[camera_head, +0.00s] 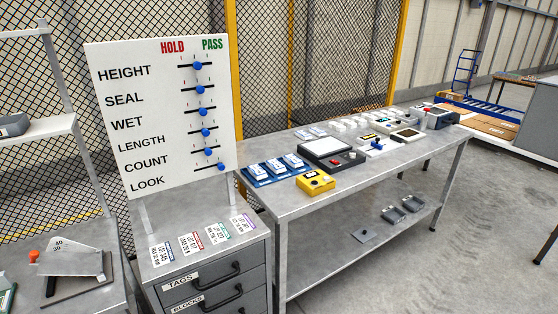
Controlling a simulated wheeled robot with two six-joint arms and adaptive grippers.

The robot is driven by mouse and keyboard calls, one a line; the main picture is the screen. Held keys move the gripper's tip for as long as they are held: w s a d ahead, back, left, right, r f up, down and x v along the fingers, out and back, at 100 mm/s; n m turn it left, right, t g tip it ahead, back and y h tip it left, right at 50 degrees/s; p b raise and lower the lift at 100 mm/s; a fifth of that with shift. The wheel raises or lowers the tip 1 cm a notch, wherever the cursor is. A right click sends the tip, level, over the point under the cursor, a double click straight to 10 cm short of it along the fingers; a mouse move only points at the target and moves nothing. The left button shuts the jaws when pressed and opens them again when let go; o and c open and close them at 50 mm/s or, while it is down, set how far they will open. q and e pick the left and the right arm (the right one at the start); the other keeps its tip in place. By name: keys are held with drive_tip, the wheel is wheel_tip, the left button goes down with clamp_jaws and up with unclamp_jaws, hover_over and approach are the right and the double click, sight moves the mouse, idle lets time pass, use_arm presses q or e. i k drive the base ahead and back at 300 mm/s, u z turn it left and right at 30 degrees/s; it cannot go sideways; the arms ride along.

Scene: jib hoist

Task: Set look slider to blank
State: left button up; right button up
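A white board (160,115) stands upright at the left of the head view, with rows labelled HEIGHT, SEAL, WET, LENGTH, COUNT and LOOK. HOLD is printed in red and PASS in green above the slider columns. The look slider's blue knob (221,167) is on the lowest track, at its right end on the PASS side. The blue knobs of the rows above, such as the height knob (197,66) and the count knob (208,152), sit near the middle of their tracks. Neither of my grippers is in view.
The board stands above a grey drawer cabinet (215,288) with several lot tags on top. A long metal table (300,205) to the right bears a yellow device (315,182) and blue trays. A shelf unit (40,132) stands left. Open floor (480,230) lies at right.

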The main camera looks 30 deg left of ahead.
sight(221, 166)
drive_tip(key=z, duration=0.1)
drive_tip(key=i, duration=0.9)
drive_tip(key=u, duration=0.35)
